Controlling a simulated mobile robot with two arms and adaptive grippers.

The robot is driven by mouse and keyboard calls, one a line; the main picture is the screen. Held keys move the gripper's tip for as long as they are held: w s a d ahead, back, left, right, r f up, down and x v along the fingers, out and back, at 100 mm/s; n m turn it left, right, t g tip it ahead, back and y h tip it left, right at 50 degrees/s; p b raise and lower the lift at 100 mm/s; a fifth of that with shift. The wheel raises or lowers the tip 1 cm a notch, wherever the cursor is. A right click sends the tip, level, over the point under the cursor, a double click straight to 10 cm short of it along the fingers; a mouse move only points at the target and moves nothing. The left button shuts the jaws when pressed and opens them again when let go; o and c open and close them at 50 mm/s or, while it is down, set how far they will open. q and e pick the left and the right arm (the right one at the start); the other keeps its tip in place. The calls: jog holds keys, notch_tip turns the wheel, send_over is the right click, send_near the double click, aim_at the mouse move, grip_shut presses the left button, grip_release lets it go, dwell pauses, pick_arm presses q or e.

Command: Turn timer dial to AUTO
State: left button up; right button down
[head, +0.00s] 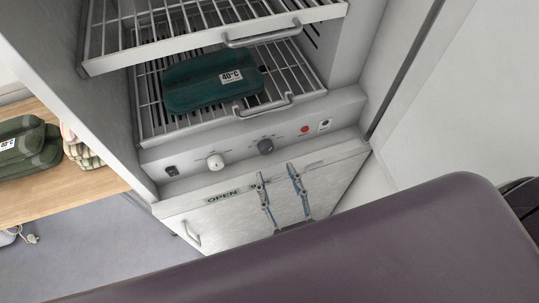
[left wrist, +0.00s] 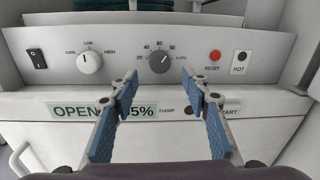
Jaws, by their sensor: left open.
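The timer dial is a dark grey knob (left wrist: 160,62) with numbers and AUTO printed around it, on the front panel of the metal cabinet. It also shows in the head view (head: 265,146). Its mark seems to point up and right, short of AUTO; the exact setting is too small to tell. My left gripper (left wrist: 158,84) is open and empty. Its two blue-padded fingers reach toward the panel, one tip to either side of and below the dial, apart from it. In the head view the left gripper (head: 276,175) is just below the dial. My right gripper is not in view.
A white LOW-HIGH dial (left wrist: 89,62) and a black switch (left wrist: 36,58) are left of the timer dial. A red RESET button (left wrist: 215,56) and HOT indicator (left wrist: 240,62) are right. Above, a wire rack (head: 150,97) holds a green 40°C bundle (head: 200,82). An OPEN label (head: 222,196) is below.

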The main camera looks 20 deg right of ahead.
aim_at(267, 152)
pick_arm(q)
jog(key=w, duration=0.4)
jog(key=shift+w, duration=0.75)
jog(key=shift+f, duration=0.1)
jog(key=c, duration=1.2)
jog(key=shift+o, duration=0.2)
jog(key=shift+r+m+p, duration=0.2)
jog(key=shift+m+p, duration=0.1)
jog(key=shift+p, duration=0.7)
jog(key=m+p, duration=0.5)
jog(key=p, duration=0.2)
jog(key=shift+r+p, duration=0.15)
jog(key=shift+p, duration=0.2)
jog(key=shift+m+p, duration=1.4)
jog(key=shift+m, duration=0.3)
